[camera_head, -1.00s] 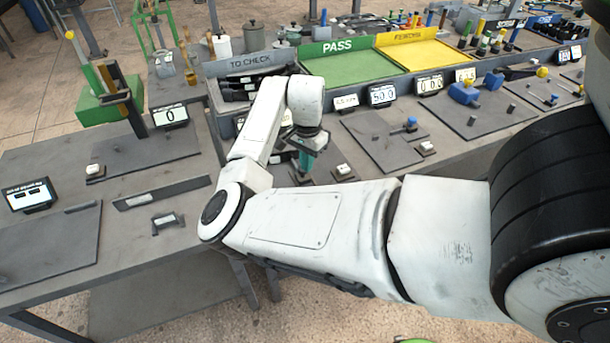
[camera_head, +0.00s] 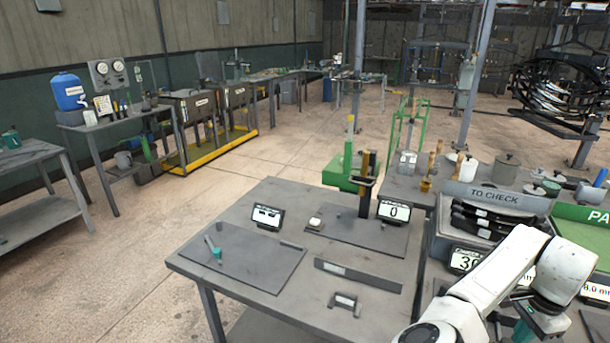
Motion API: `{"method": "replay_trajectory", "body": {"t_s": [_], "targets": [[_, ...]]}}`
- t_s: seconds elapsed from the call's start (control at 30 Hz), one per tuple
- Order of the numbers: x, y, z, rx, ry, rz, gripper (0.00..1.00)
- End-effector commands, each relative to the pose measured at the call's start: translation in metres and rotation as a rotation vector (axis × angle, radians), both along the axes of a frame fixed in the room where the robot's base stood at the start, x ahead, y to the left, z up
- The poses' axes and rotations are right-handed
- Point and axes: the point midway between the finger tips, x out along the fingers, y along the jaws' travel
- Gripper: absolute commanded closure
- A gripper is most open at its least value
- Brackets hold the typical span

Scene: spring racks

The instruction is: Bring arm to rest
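My white arm (camera_head: 505,285) reaches in from the bottom right and bends over the edge of the right bench. My gripper (camera_head: 532,318) hangs from its end, low in the picture, small and partly cut by the lower edge. Teal colour shows at it; I cannot tell whether that is the finger or a held thing. Whether the fingers are open or shut cannot be made out.
A grey bench (camera_head: 240,215) carries displays, plates and a small teal-handled tool (camera_head: 213,248). The TO CHECK rack (camera_head: 490,225) holds dark leaf springs close behind my arm. A green PASS tray (camera_head: 585,235) is at right. Open floor (camera_head: 120,270) lies left.

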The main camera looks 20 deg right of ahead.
Motion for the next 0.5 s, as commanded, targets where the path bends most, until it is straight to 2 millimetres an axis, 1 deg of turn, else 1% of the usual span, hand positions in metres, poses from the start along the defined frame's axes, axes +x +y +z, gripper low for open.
{"method": "replay_trajectory", "body": {"t_s": [0.17,0.27,0.37,0.5], "targets": [[-0.015,-0.007,-0.002,-0.068,0.033,0.047,1.0],[-0.028,-0.014,-0.001,-0.152,0.069,0.126,1.0],[-0.035,-0.016,0.001,-0.242,0.102,0.246,1.0],[-0.034,-0.005,0.0,-0.341,0.14,0.446,1.0]]}}
